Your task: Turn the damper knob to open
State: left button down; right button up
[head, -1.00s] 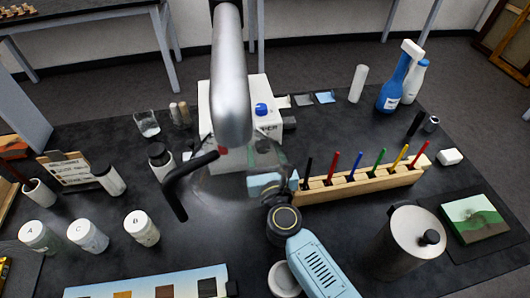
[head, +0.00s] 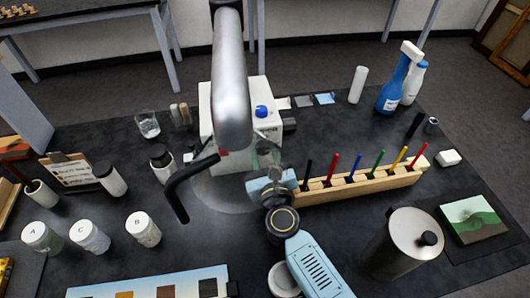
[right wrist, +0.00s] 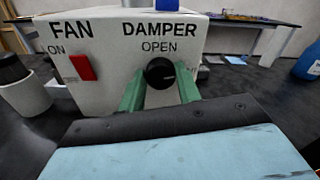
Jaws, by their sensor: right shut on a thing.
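A white box (right wrist: 95,60) carries the labels FAN and DAMPER on its front. It also shows in the head view (head: 208,110), partly behind a silver duct. The black round damper knob (right wrist: 159,73) sits under the word OPEN in the right wrist view. Another label to its right is mostly hidden by a finger. My right gripper (right wrist: 160,84) is shut on the knob, with one green finger on each side. I cannot tell which way the knob points. In the head view my right gripper (head: 265,160) reaches the box front from below. My left gripper is not in view.
A red fan switch (right wrist: 82,67) is left of the knob. The silver duct (head: 229,75) with a black handle (head: 178,190) hangs before the box. A wooden rack (head: 345,188) of coloured tools stands right of my gripper. White jars (head: 90,237) stand at left.

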jog(key=shift+a+f+n+p, duration=0.1)
jog(key=shift+n+p, duration=0.95)
jog(key=shift+n, duration=2.7)
jog(key=shift+a+f+n+p, duration=0.1)
jog(key=shift+n+p, duration=0.9)
jog(key=shift+n, duration=2.75)
jog(key=o, duration=1)
jog(key=shift+c, duration=0.2)
jog(key=shift+s+d, duration=0.1)
jog(key=s+d, duration=0.2)
jog(key=s, duration=1.1)
jog(key=shift+d, duration=0.25)
